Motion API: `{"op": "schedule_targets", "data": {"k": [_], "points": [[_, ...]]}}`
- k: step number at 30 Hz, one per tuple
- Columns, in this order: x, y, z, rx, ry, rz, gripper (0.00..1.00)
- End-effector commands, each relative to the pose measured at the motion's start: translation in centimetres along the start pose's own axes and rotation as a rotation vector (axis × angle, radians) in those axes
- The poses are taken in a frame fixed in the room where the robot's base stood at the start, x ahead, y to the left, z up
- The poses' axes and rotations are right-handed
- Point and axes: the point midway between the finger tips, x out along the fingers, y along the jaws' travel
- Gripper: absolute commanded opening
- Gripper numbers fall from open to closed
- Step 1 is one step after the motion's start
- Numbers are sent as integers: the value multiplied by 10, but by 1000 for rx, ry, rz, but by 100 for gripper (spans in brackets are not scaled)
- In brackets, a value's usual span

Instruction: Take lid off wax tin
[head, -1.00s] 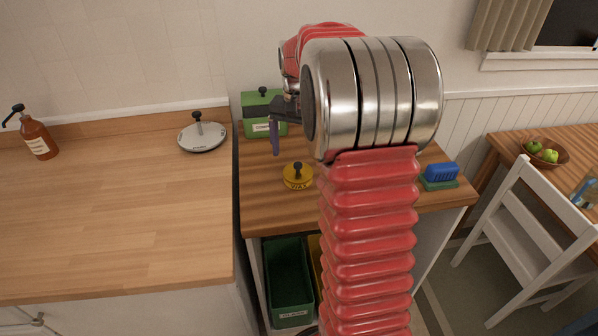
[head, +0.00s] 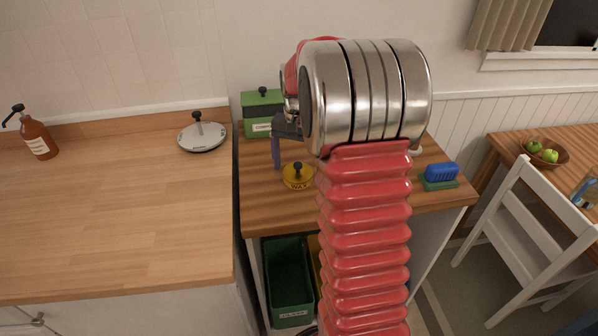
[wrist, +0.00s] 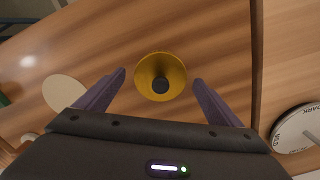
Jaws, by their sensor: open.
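The yellow wax tin (head: 298,179) stands on the small wooden table with its lid on. In the head view one finger (head: 276,152) shows just left of and above the tin.
A green box with a knobbed lid (head: 262,112) stands behind the tin. A blue brush on a green base (head: 440,176) lies to the right. A round disc with a knob (head: 201,136) and a brown bottle (head: 38,137) are on the left counter.

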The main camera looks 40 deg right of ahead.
Motion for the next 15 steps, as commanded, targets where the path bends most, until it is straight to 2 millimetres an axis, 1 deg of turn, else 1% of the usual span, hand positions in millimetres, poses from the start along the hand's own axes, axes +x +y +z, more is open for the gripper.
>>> {"op": "schedule_targets", "data": {"k": [1,2,15], "points": [[0,0,0,0,0,0,87],[0,0,0,0,0,0,84],[0,0,0,0,0,0,54]]}}
